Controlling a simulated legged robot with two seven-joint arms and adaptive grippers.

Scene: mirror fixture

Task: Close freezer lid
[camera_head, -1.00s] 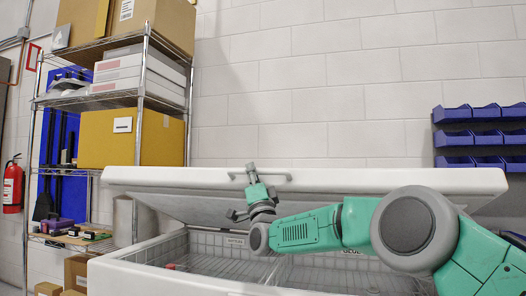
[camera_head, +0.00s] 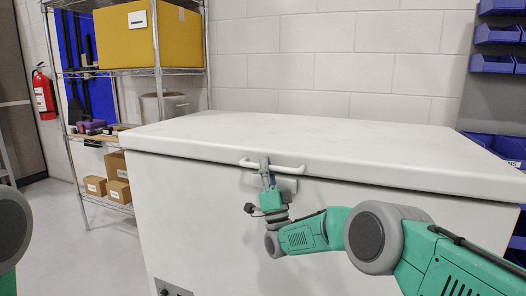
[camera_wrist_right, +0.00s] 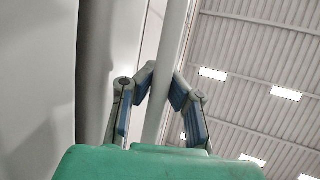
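The white freezer lid (camera_head: 300,135) lies flat on the white chest freezer body (camera_head: 215,220) in the head view, with no gap visible along the front edge. The light handle bar (camera_head: 245,162) is on the lid's front edge. My right gripper (camera_head: 265,168) is at the middle of this handle. In the right wrist view, the fingers of my right gripper (camera_wrist_right: 163,85) close in from both sides on the handle bar (camera_wrist_right: 170,70) and appear to touch it. My left gripper is out of view; only part of my left arm shows at the left edge.
A wire shelf rack (camera_head: 135,72) with a yellow box (camera_head: 125,40) and small cartons (camera_head: 118,190) stands behind at the left. A fire extinguisher (camera_head: 44,95) hangs on the wall. Blue bins (camera_head: 495,35) are at the right. Floor at the left is clear.

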